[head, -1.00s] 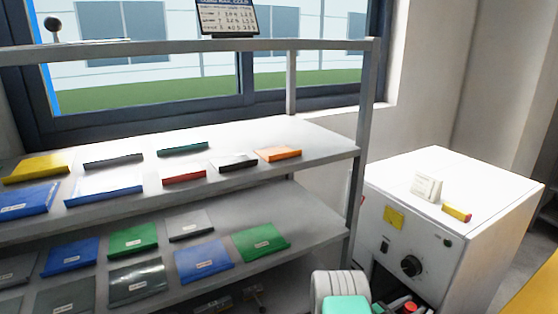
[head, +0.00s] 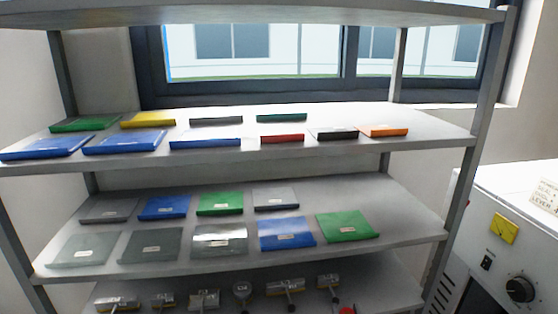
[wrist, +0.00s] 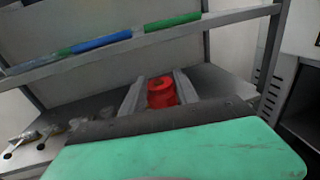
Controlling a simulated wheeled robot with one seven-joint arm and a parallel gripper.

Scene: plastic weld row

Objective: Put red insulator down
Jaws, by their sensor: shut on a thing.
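The red insulator (wrist: 161,94) is a short, round red piece with a hole in its end. In the wrist view it sits between the two grey fingers of my gripper (wrist: 161,78), which is shut on it. Behind it is the grey shelf surface (wrist: 219,86) of the rack. I cannot tell if the insulator touches that surface. In the head view a small red bit (head: 347,311) shows at the bottom edge, in front of the lowest visible shelf; it may be the insulator. My gripper is not clearly seen there.
The rack's upper shelf (head: 330,153) and middle shelf (head: 370,250) carry coloured flat plates. Several metal tools (head: 204,299) stand in a row on the lower shelf, and metal tools also show at left in the wrist view (wrist: 22,138). A white machine (head: 515,235) stands at the right.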

